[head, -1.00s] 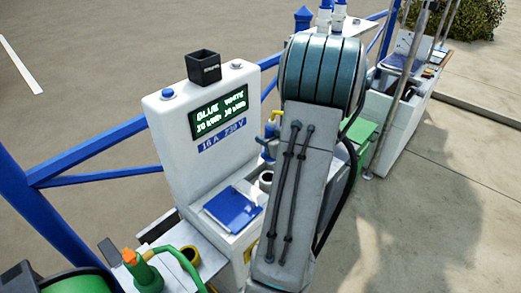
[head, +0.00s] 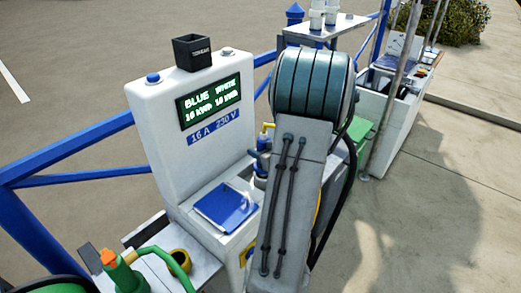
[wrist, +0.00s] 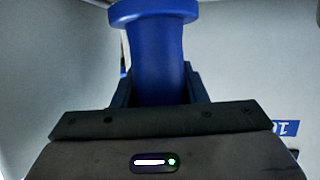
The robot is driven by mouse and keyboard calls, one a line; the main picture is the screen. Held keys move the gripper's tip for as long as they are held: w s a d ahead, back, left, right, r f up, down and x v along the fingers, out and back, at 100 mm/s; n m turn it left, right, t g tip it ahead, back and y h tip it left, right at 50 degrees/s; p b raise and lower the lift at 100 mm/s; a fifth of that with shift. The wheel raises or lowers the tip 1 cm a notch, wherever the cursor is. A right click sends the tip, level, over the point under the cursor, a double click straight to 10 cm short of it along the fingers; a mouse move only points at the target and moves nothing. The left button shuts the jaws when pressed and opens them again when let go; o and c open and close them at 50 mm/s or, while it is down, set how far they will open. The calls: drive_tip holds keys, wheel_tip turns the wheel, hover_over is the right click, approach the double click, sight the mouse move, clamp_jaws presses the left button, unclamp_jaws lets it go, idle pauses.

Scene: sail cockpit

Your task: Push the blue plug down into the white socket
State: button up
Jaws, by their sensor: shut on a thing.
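The blue plug (wrist: 155,50) fills the upper middle of the wrist view, with a wide rounded end at the top. My gripper (wrist: 158,88) is shut on it, with a dark finger on each side. In the head view my own arm hides the gripper. Small blue and white parts show beside the arm there, but I cannot tell whether they are the plug. The white socket cannot be made out clearly, and neither can the plug's contact with it. The white power pedestal (head: 160,140) has a lit screen (head: 209,102) and a blue flap (head: 226,206) on its lower ledge.
A black box (head: 192,53) stands on top of the pedestal. Blue railings (head: 75,145) run behind it. A green hose (head: 178,262) and a yellow roll (head: 180,262) lie at lower left. A white counter (head: 395,125) stands at right, beside open paving (head: 450,180).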

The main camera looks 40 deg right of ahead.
drive_tip(key=shift+f+b, duration=0.35)
drive_tip(key=shift+f, duration=0.45)
drive_tip(key=shift+s+f, duration=0.1)
drive_tip(key=shift+f, duration=0.55)
idle(1.1)
drive_tip(key=o, duration=0.9)
drive_tip(key=shift+r, duration=0.1)
drive_tip(key=shift+p+v, duration=2.1)
drive_tip(key=shift+v, duration=3.4)
drive_tip(key=shift+s, duration=0.1)
